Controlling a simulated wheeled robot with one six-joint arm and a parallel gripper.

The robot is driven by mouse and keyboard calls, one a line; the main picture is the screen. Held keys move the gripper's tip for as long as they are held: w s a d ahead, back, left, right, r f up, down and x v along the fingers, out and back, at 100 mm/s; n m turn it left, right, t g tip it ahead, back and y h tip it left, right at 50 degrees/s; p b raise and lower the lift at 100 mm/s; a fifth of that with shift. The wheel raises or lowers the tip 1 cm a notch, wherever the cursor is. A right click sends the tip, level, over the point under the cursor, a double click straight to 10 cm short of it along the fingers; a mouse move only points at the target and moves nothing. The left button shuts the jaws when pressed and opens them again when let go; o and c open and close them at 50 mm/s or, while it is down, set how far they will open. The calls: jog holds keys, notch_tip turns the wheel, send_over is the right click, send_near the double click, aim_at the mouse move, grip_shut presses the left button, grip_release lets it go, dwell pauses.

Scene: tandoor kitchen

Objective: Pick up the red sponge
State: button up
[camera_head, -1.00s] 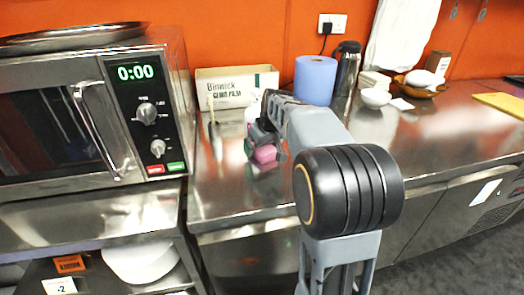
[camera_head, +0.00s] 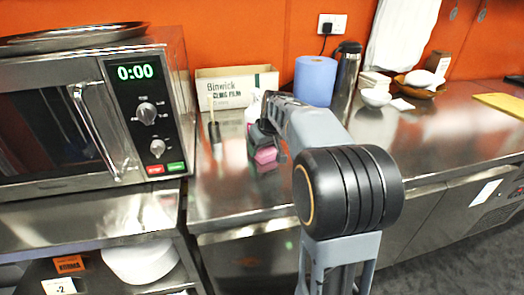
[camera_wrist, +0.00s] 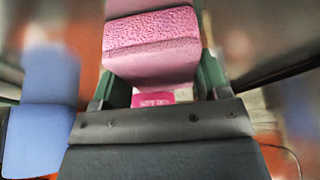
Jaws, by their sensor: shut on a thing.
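The red sponge, pinkish in the pictures, is between the fingers of my gripper (camera_head: 262,141) over the steel counter. The sponge (camera_head: 266,155) shows below the dark fingers in the head view, with a pink reflection just under it. In the wrist view, the sponge (camera_wrist: 150,48) fills the upper middle, between the green-edged fingers of my gripper (camera_wrist: 160,88). My gripper is shut on it. A gap between the sponge and the counter cannot be made out clearly. My arm hides part of the area behind.
A microwave (camera_head: 150,115) stands to the left. A cling film box (camera_head: 225,88), a blue roll (camera_head: 315,80) and a dark flask (camera_head: 346,72) stand behind. A dark-handled brush-like thing (camera_head: 214,130) is left of my gripper.

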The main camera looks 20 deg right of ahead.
jog(key=c, duration=0.3)
jog(key=shift+r, duration=0.1)
